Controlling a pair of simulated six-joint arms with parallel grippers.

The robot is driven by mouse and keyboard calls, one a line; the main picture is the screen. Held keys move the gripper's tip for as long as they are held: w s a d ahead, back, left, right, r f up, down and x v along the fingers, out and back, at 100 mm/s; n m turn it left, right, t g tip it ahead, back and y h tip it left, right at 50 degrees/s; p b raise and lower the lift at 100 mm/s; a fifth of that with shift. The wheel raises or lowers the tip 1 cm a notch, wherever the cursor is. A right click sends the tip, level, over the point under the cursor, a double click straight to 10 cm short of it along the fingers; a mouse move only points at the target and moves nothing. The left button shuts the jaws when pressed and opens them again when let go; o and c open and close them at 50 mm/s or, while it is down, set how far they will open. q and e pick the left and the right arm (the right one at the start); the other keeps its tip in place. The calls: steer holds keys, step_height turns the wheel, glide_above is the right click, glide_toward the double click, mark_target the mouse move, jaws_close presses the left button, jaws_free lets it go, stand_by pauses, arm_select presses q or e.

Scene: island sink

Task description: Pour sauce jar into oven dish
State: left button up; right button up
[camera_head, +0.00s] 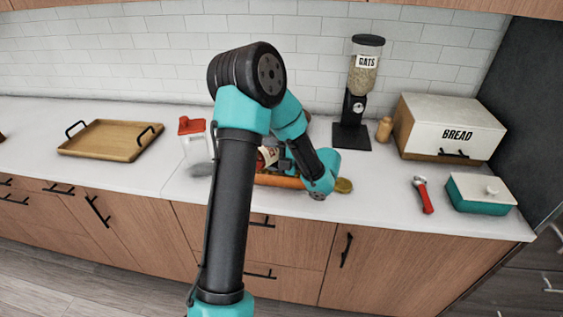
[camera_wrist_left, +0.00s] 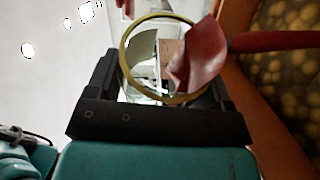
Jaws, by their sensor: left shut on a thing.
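My left gripper (camera_head: 285,162) is low over the counter, partly hidden behind my own arm in the head view. In the left wrist view its jaws are shut on the sauce jar (camera_wrist_left: 126,58), a clear glass jar with a gold rim around its open mouth. The oven dish (camera_head: 281,182) is orange-brown and sits just below the gripper, near the counter's front edge. In the wrist view its wall (camera_wrist_left: 262,125) is at the right, with yellow-brown round pieces inside. A red spatula-like shape (camera_wrist_left: 205,58) overlaps the jar's mouth; I cannot tell whether it touches the jar.
A gold lid (camera_head: 344,185) lies right of the dish. A red-capped container (camera_head: 191,126) stands left of it. Behind are an oats dispenser (camera_head: 359,95) and a bread box (camera_head: 448,128). A red-handled tool (camera_head: 424,196) and teal butter dish (camera_head: 481,205) are right; a wooden tray (camera_head: 105,138) is left.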

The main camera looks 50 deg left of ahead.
arm_select(q)
steer(key=shift+w+r+m+y, duration=0.25)
steer(key=shift+w+r+m, duration=0.05)
steer(key=shift+m, duration=0.35)
steer(key=shift+w+r+m+y, duration=0.25)
steer(key=shift+r+m, duration=0.05)
steer(key=shift+m, duration=0.35)
stand_by(2.1)
steer(key=shift+a, duration=0.1)
